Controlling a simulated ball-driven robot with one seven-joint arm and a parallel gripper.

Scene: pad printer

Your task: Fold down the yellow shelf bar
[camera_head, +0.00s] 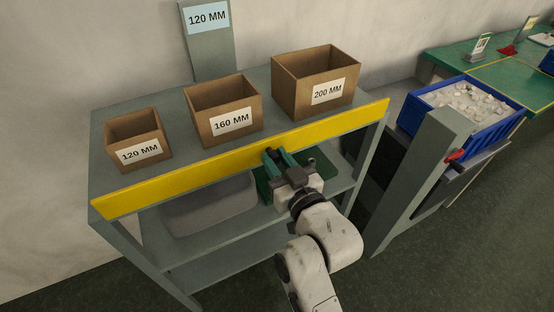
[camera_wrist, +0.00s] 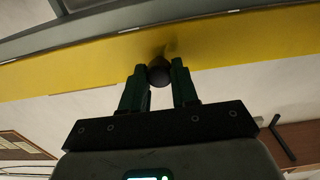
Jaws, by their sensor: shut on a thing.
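The yellow shelf bar (camera_head: 180,184) runs along the front edge of the grey shelf's top board and stands upright, its face toward me. My gripper (camera_head: 275,157) is at the bar, right of its middle. In the wrist view, the yellow bar (camera_wrist: 60,72) crosses the picture, and a round dark knob (camera_wrist: 159,71) stands out from it. The two dark green fingers of my gripper (camera_wrist: 159,84) are on either side of the knob and are shut on it. In the head view my gripper hides the knob.
Three open cardboard boxes, marked 120 MM (camera_head: 138,153), 160 MM (camera_head: 231,122) and 200 MM (camera_head: 327,92), stand behind the bar on the top board. A grey bin (camera_head: 209,207) is below. A grey post (camera_head: 425,170) and blue bin (camera_head: 500,125) are at right.

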